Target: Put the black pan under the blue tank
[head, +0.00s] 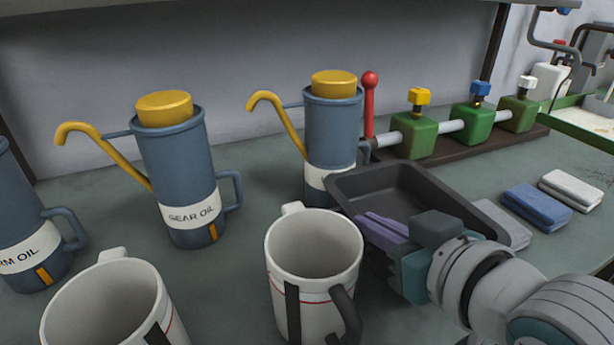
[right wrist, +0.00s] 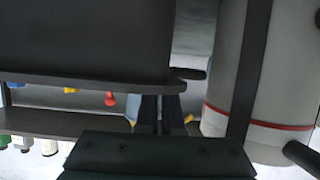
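That tank has a yellow cap and a yellow spout. The pan fills the upper left of the right wrist view (right wrist: 85,40). My right gripper (head: 378,232) is at the pan's near left rim, its fingers close together on it; it also shows in the right wrist view (right wrist: 160,105). The exact contact is partly hidden. I cannot tell whether the pan touches the table. My left gripper is not in view.
White mugs (head: 312,245) (head: 105,305) stand in front. Other blue tanks (head: 180,170) (head: 25,225) stand left. Green valves (head: 415,135) and a red lever (head: 369,105) are behind the pan. Blue (head: 537,205) and white (head: 570,190) cloths lie right.

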